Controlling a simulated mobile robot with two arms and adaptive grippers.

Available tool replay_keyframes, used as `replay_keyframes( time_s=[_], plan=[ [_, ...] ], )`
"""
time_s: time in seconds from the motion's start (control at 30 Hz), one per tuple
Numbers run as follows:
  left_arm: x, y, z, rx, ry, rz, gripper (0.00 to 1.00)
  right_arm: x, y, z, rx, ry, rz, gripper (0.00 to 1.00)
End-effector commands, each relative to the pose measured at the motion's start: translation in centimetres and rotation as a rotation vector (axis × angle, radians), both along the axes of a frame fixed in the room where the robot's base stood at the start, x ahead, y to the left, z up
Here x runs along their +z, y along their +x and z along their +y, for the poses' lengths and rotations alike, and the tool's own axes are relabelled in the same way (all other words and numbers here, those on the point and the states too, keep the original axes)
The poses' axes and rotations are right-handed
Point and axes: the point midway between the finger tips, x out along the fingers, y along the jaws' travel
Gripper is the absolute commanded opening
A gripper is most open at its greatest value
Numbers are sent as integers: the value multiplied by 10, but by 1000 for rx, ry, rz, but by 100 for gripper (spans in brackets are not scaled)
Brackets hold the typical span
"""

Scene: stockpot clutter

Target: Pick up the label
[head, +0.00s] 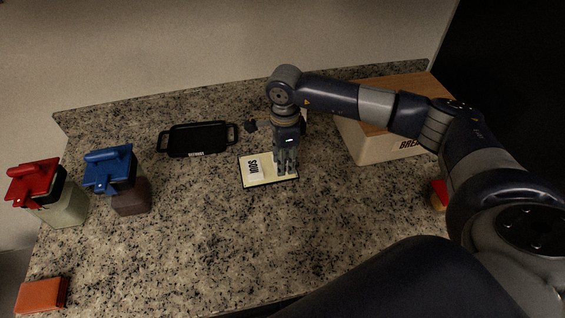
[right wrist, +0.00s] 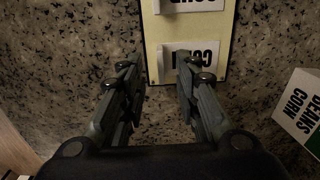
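A pale yellow board (head: 262,181) lies on the granite counter and holds white labels; one label (head: 254,168) has dark lettering. In the right wrist view the board (right wrist: 220,40) carries two white labels, one near the top edge and a nearer label (right wrist: 202,62) with upside-down black letters. My right gripper (head: 287,172) points down over the right part of the board. In the wrist view its fingers (right wrist: 160,62) are apart, with the nearer label's left end between the tips. Whether they touch it I cannot tell. My left gripper is not in view.
A black tray (head: 197,139) lies left of the board. Red-lidded (head: 35,183) and blue-lidded (head: 112,171) containers stand at left, an orange block (head: 42,295) at front left. A wood-lidded bread box (head: 370,143) stands right. A white card or box (right wrist: 303,103) reads "BEANS CORN".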

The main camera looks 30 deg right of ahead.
Motion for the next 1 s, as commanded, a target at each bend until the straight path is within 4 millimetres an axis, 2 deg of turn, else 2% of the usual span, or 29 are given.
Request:
replay_keyframes(
  time_s=[0.03,0.2,0.47,0.6,0.67,1.0],
  plan=[
    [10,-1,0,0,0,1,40,-2,1,0,0,0,3,30],
    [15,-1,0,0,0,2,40,-23,1,0,0,0,1,30],
    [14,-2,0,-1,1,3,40,-28,1,0,1,0,-1,30],
    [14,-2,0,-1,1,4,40,-27,1,0,1,0,-1,7],
    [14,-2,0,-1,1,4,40,-27,1,0,1,0,-1,0],
    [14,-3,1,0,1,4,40,-27,1,0,0,0,-1,0]
  ],
)
